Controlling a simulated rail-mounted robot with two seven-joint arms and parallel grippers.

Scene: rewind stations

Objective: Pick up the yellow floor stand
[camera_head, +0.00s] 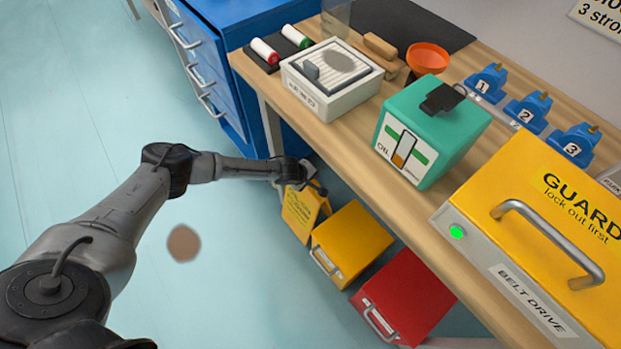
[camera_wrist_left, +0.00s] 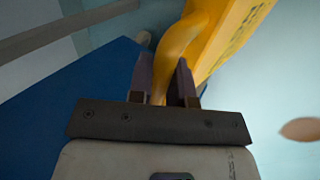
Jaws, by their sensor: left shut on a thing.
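The yellow floor stand (camera_head: 301,212) is under the front edge of the workbench, beside the blue drawer cabinet. My left gripper (camera_head: 303,182) is at its top. In the left wrist view, the two fingers of my left gripper (camera_wrist_left: 163,82) are shut on the curved yellow handle of the floor stand (camera_wrist_left: 222,45). I cannot tell whether the stand's foot touches the floor. My right gripper is not in view.
A yellow box (camera_head: 352,243) and a red box (camera_head: 408,298) stand close to the right, under the workbench (camera_head: 345,150). The blue cabinet (camera_head: 225,70) is just behind. A brown spot (camera_head: 184,243) marks the otherwise open floor at left.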

